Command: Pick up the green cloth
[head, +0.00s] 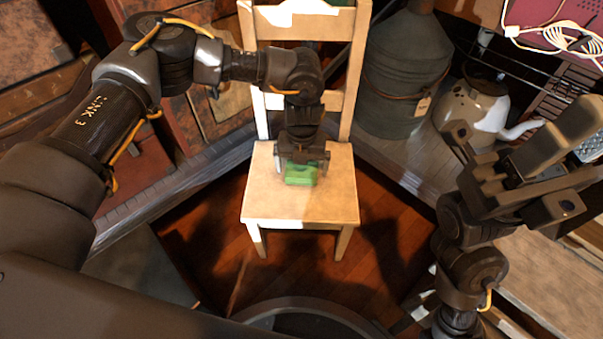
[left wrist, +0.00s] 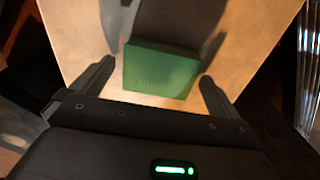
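The green cloth (head: 300,174) lies on the seat of a pale wooden chair (head: 263,202). It looks like a small folded block. My left gripper (head: 303,172) points down right above it, with a finger on each side of the cloth. In the left wrist view the cloth (left wrist: 160,72) sits between the two spread fingers of my left gripper (left wrist: 158,88), with a gap on both sides. The gripper partly hides the cloth in the head view. My right gripper (head: 500,150) is at the right, away from the chair, with its fingers apart and nothing seen between them.
A large dark metal can (head: 403,75) and a white speckled kettle (head: 473,112) stand behind the chair to the right. The chair's slatted back (head: 302,72) rises just behind my left gripper. Wooden floor (head: 205,235) is clear around the chair legs.

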